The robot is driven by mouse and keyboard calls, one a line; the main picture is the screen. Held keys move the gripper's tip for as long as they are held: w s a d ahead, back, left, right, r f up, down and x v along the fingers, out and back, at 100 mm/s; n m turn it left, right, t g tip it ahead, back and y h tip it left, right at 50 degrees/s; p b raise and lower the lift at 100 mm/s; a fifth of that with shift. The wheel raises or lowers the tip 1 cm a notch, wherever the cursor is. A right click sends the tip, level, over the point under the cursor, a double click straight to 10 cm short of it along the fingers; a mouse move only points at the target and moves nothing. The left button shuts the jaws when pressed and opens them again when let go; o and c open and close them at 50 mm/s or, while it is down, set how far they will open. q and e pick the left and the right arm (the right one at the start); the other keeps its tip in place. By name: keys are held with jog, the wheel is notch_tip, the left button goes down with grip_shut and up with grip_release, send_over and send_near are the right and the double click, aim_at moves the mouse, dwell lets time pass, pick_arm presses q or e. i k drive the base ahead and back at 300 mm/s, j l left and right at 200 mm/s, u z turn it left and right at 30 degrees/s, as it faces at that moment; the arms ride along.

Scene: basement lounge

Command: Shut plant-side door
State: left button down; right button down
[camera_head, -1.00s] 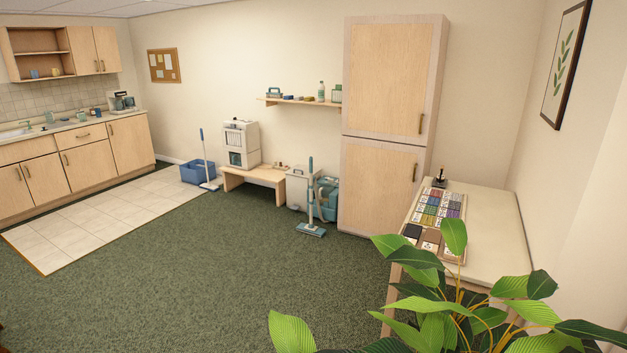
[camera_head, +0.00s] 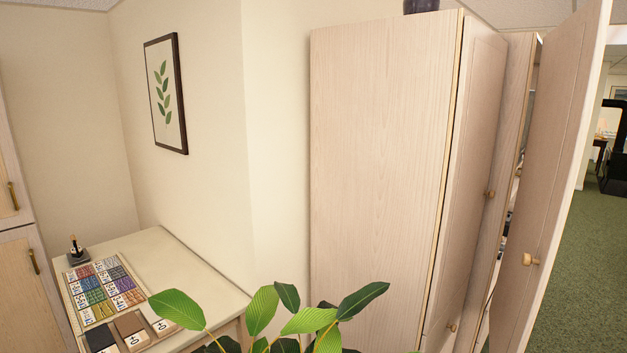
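A tall pale wood cabinet (camera_head: 380,160) stands right of centre, its broad side panel facing me. Its nearer front door (camera_head: 473,170), on the plant's side, has a small round knob; it looks shut or nearly so, and I cannot tell exactly. A farther door (camera_head: 556,150) with a round knob (camera_head: 530,260) swings out wide at the right. Dark contents show in the narrow gap beside it. The leafy plant (camera_head: 290,315) is at the bottom centre, in front of the cabinet's side. Neither of my grippers is in view.
A table (camera_head: 175,262) with a tray of colour samples (camera_head: 105,290) stands at the left. A framed leaf picture (camera_head: 165,95) hangs on the wall. Green carpet (camera_head: 600,250) is open beyond the cabinet at the right.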

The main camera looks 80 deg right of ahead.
aim_at(571, 57)
jog(key=i+z, duration=0.1)
jog(key=z, duration=0.7)
jog(key=i+j+z, duration=0.1)
jog(key=z, duration=0.35)
jog(key=i+j+z, duration=0.1)
jog(key=z, duration=2.6)
jog(key=i+l, duration=0.1)
jog(key=l, duration=0.2)
jog(key=i+l, duration=0.1)
jog(key=l, duration=0.2)
jog(key=i+l, duration=0.1)
jog(key=l, duration=0.2)
jog(key=i+l+z, duration=0.1)
jog(key=i, duration=0.25)
jog(key=i+l+z, duration=0.1)
jog(key=i+l, duration=0.2)
jog(key=i+l+z, duration=0.1)
jog(key=i, duration=0.35)
